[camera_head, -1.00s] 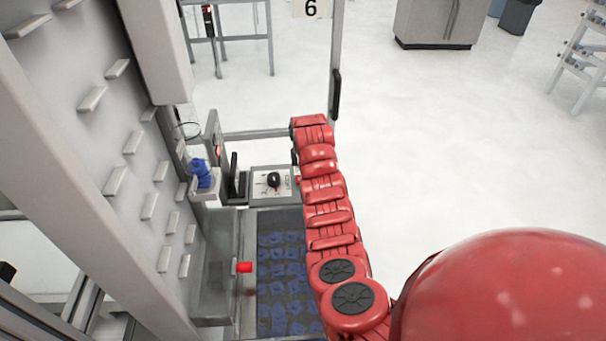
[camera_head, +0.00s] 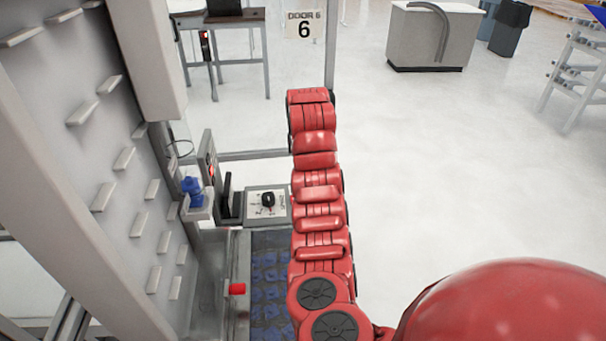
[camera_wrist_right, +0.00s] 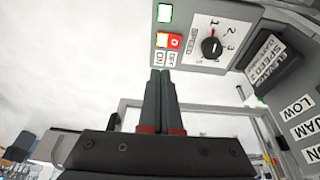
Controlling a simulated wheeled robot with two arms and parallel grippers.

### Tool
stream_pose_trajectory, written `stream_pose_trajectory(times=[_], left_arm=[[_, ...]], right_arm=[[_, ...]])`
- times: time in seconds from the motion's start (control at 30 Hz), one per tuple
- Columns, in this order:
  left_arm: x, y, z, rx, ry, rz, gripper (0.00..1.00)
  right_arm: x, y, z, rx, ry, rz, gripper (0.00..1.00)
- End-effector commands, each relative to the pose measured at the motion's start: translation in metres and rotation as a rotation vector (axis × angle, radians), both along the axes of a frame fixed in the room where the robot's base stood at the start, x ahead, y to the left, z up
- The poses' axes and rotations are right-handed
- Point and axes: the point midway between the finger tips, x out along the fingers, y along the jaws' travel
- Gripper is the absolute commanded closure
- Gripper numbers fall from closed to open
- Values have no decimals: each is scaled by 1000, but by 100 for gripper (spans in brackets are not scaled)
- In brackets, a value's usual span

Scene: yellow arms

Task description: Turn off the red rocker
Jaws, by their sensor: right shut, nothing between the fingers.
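The rocker cannot be made out there, and the right fingers are hidden. My left gripper is not in view.
The black speed knob (camera_wrist_right: 212,47) is right of the rocker. A dark elevator speed box (camera_wrist_right: 275,62) stands further right. In the head view a red button (camera_head: 237,289) sits at the edge of the bin of blue parts (camera_head: 268,240). Open floor lies to the right.

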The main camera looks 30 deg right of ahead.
Motion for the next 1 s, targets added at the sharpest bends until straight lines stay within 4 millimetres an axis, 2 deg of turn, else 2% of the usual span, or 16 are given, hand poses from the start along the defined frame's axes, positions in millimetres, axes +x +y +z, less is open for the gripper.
stream_pose_trajectory(times=[0.17, 0.6, 1.0], left_arm=[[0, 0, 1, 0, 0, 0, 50], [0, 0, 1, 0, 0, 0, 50], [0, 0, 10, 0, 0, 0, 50]], right_arm=[[-3, 1, 8, 3, 1, 0, 100], [-3, 1, 8, 3, 3, -1, 100], [13, -4, -14, 13, 46, 5, 100]])
